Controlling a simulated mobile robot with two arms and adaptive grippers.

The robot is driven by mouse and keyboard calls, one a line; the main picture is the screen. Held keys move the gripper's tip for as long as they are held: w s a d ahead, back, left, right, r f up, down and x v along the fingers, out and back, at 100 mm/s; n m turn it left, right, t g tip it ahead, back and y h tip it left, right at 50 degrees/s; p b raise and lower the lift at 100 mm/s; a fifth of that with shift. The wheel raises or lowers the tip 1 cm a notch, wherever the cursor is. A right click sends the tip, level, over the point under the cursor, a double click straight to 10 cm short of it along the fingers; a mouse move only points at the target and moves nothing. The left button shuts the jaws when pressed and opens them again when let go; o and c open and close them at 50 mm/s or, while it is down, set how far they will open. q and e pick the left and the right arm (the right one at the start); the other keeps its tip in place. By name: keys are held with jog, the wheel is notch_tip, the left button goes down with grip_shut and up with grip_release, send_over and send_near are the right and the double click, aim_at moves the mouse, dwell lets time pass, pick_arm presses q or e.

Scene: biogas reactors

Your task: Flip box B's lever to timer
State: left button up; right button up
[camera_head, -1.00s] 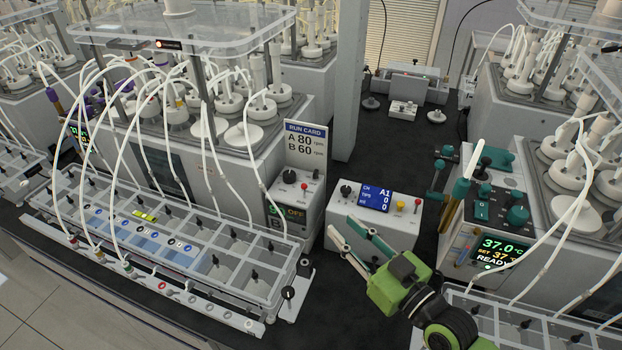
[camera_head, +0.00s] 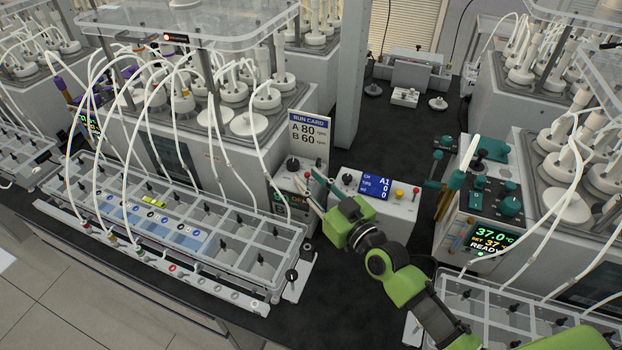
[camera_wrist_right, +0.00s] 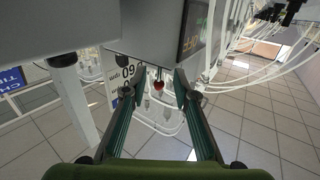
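Box B (camera_head: 285,178) is the white control box at the near end of the middle reactor, with a black knob on top and a display partly hidden by my gripper. Its lever (camera_head: 307,174) is small and red-tipped. In the right wrist view the lever (camera_wrist_right: 158,86) shows between the two fingertips, with visible gaps on both sides. My right gripper (camera_head: 306,180) is open at the front of box B, its fingers pointing at the lever. Whether it touches the box is unclear. My left gripper is not in view.
The run card (camera_head: 309,138) stands behind box B. A white box with a blue display (camera_head: 374,186) sits just right of my gripper. A compartment tray with tubes (camera_head: 262,291) lies to the left. The 37.0 °C controller (camera_head: 495,238) is at the right.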

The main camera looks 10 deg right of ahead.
grip_shut()
jog(key=m+p, duration=0.1)
jog(key=p, duration=0.2)
jog(key=r+m+g+p, duration=0.1)
jog(key=p, duration=0.2)
jog(key=shift+w+d+g, duration=0.25)
jog(key=shift+w+g, duration=0.05)
jog(key=shift+w, duration=0.1)
jog(key=shift+w+f+m+g+p, duration=0.15)
jog(key=shift+f+m+g+p, duration=0.25)
jog(key=shift+m+p, duration=0.25)
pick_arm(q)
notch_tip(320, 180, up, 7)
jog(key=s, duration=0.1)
pick_arm(e)
grip_release()
jog(key=v, duration=1.2)
